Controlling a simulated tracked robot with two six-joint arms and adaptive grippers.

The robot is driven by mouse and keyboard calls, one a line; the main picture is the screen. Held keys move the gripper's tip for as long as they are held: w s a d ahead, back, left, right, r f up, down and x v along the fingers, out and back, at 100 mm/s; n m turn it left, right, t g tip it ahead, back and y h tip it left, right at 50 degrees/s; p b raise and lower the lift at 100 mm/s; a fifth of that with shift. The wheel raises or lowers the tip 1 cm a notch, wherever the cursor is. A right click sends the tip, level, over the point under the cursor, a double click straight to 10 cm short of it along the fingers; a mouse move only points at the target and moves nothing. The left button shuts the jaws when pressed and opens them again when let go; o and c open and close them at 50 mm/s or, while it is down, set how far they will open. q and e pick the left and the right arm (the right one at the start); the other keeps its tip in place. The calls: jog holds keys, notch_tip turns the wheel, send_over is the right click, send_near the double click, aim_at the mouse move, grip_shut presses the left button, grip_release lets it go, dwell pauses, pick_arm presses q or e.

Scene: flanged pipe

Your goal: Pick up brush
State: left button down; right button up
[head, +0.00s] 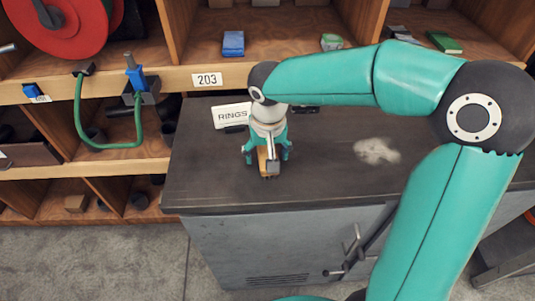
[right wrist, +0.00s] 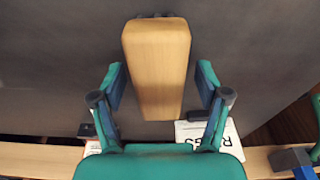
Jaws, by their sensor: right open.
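The brush is a light wooden block (right wrist: 156,60) in the right wrist view, with a dark edge at its far end that may be bristles. It lies on the dark bench top. In the head view only a small strip of its wood (head: 262,160) shows under my right gripper. My right gripper (head: 267,154) points down over the brush. In the right wrist view its open fingers (right wrist: 160,84) stand one on each side of the block, with a gap on both sides. My left gripper is not in view.
A white RINGS sign (head: 231,115) stands behind the gripper, close to its left. A pale smudge (head: 377,151) lies on the bench top (head: 210,180) to the right. Wooden shelves (head: 290,45) rise behind, with a green hose (head: 80,130) at left. The bench's front area is clear.

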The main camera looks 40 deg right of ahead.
aim_at(267, 150)
jog(key=c, duration=1.3)
jog(key=shift+r, duration=0.1)
notch_tip(267, 150, up, 20)
jog(key=shift+f+p, duration=0.1)
jog(key=shift+p, duration=0.9)
